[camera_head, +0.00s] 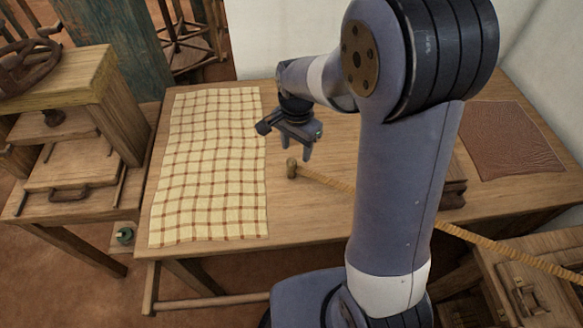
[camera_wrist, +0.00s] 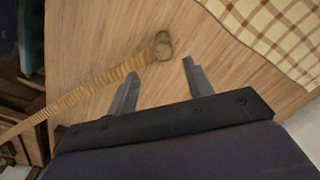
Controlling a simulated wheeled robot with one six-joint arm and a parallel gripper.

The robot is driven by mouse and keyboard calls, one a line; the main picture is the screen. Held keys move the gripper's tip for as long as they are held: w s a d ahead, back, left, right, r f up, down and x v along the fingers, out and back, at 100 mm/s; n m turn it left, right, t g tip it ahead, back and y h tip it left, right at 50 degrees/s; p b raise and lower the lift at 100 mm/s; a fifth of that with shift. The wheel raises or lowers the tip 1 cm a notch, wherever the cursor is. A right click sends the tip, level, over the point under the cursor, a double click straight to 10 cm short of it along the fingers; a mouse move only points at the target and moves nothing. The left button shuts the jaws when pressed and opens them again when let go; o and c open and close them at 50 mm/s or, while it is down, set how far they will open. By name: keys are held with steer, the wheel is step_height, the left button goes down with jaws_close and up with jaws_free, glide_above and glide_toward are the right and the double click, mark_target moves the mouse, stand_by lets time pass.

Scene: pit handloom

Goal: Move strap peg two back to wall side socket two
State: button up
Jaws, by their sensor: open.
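A short wooden peg (camera_head: 291,167) stands on the table with a woven strap (camera_head: 325,182) running from it. In the wrist view the peg (camera_wrist: 163,46) shows its round top, with the strap (camera_wrist: 80,95) leading off to the lower left. My gripper (camera_head: 294,148) is open and empty just above and behind the peg in the head view. In the wrist view the peg lies a little beyond the gap between the fingertips (camera_wrist: 160,70), and nothing touches it there. I cannot make out wall side socket two; my arm hides part of the table.
A checked cloth (camera_head: 208,165) covers the table's left part. A brown sheet (camera_head: 508,140) lies at the right. The strap crosses behind my arm to a wooden chest (camera_head: 540,290) at lower right. A wooden press (camera_head: 75,110) stands left. Bare wooden table (camera_head: 310,215) surrounds the peg.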

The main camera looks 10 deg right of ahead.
mark_target(292, 161)
steer(key=shift+a+f, duration=0.2)
steer(key=shift+f, duration=0.85)
steer(key=shift+a+f, duration=0.15)
steer(key=shift+f, duration=0.85)
steer(key=shift+a+f, duration=0.2)
steer(key=shift+f, duration=0.85)
jaws_close()
